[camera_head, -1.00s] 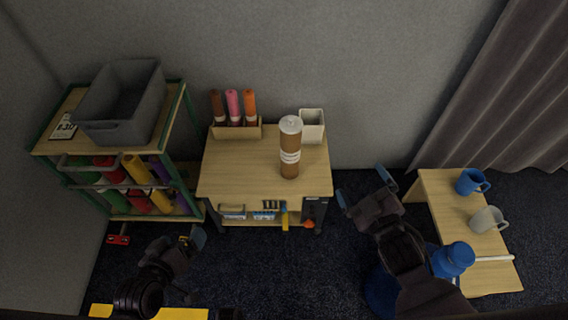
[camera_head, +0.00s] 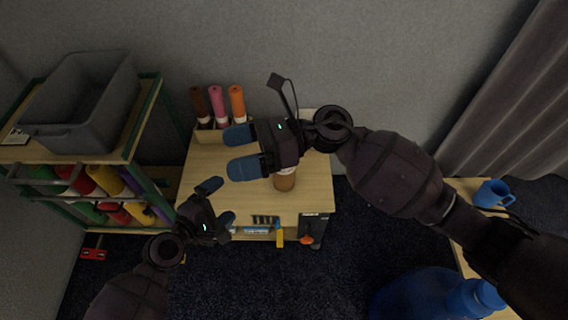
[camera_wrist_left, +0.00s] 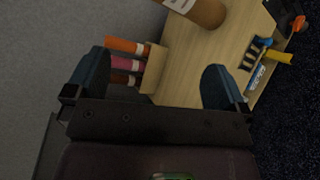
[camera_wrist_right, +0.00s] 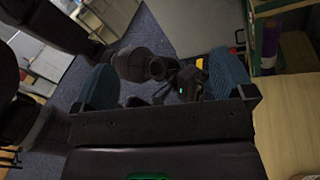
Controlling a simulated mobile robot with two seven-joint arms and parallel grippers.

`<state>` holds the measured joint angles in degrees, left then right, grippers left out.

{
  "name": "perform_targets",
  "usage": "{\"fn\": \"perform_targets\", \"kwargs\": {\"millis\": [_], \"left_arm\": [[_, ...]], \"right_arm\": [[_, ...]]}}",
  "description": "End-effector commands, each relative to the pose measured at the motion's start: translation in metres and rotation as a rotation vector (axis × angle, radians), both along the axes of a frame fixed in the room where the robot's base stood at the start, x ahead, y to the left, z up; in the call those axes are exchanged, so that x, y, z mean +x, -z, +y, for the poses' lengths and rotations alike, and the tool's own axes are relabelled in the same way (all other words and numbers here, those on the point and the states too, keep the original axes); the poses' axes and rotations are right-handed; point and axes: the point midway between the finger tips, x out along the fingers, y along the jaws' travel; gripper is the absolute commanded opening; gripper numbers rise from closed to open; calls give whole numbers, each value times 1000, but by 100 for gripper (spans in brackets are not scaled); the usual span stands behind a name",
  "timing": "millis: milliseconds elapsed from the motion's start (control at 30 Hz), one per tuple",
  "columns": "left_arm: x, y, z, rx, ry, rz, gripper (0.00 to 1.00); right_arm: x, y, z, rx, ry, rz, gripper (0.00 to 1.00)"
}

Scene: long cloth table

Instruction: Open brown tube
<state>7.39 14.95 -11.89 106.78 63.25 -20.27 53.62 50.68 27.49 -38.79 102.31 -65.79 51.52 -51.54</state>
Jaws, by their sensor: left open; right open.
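The large brown tube (camera_head: 285,181) stands on the wooden table (camera_head: 312,190). In the head view my right gripper and wrist hide its upper part, so only its lower end shows. In the left wrist view part of the brown tube (camera_wrist_left: 207,12), with a white band, shows at the top edge. My right gripper (camera_head: 238,152) is open and empty above the table, pointing left, with its body over the tube. My left gripper (camera_head: 218,202) is open and empty near the table's front left edge, below and left of the tube.
A wooden rack (camera_head: 207,136) with brown, pink and orange tubes stands at the table's back left. A shelf with a grey bin (camera_head: 80,105) is on the left. At the right are a blue mug (camera_head: 493,194) and a blue bottle (camera_head: 480,297).

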Motion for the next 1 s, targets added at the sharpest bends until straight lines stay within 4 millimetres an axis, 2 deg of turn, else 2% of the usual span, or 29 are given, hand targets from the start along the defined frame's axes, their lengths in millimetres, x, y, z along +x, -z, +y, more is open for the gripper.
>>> {"fn": "perform_targets", "kwargs": {"millis": [33, 267, 500, 667, 800, 1000], "left_arm": [[5, 12, -5, -60, -1, 37, 100], [34, 24, -24, -345, -9, 171, 100], [63, 35, -43, -637, -12, 328, 100], [81, 41, -55, -821, -10, 438, 100], [95, 43, -63, -954, -7, 521, 100], [107, 42, -69, -1060, -1, 587, 100]], "right_arm": [[4, 16, 4, -46, -57, -83, 100], [27, 54, 4, -266, -316, -488, 100], [78, 84, -17, -519, -587, -860, 100], [123, 89, -38, -705, -760, -1063, 100], [158, 82, -57, -855, -879, -1184, 100], [187, 68, -74, -987, -972, -1265, 100]]}}
